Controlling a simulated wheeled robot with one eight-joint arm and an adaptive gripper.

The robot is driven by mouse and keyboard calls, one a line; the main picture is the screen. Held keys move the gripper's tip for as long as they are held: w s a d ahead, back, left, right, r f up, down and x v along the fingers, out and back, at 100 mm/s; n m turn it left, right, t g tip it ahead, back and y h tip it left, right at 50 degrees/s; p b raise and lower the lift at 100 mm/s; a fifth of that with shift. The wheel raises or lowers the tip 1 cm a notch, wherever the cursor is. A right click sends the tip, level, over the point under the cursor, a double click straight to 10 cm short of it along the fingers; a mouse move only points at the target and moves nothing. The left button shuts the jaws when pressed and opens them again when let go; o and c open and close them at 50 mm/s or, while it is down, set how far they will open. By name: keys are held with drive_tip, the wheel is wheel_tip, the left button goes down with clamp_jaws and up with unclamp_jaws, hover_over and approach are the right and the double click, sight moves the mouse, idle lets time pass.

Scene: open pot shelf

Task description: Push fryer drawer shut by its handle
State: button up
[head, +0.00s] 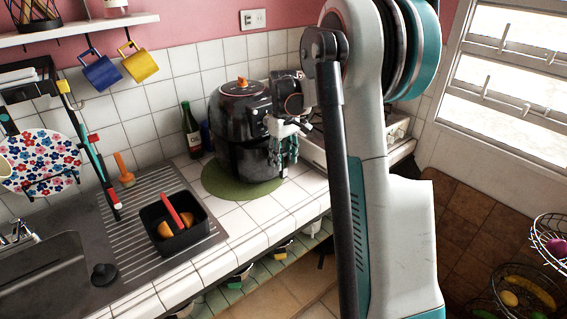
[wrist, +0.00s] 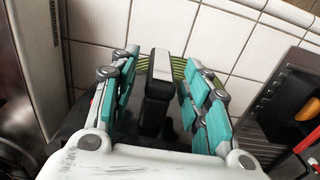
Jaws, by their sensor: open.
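The black air fryer (head: 240,125) stands upright on the counter, with an orange knob on top. Its front faces my gripper (head: 284,150), which is at the drawer side. In the wrist view the drawer handle (wrist: 158,88), black with a pale strip on top, lies between the two teal fingers of my gripper (wrist: 163,92). The fingers are open, with gaps visible on both sides of the handle. In the head view my gripper hides the handle. I cannot tell how far out the drawer is.
A round green mat (head: 216,184) lies under the fryer. A green bottle (head: 190,130) stands behind it at left. A black bin (head: 176,246) with orange and red items sits on the ribbed drainboard. White counter tiles (head: 243,217) in front of the fryer are clear.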

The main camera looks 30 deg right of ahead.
wheel_tip(320, 180, up, 10)
drive_tip(key=shift+f, duration=0.25)
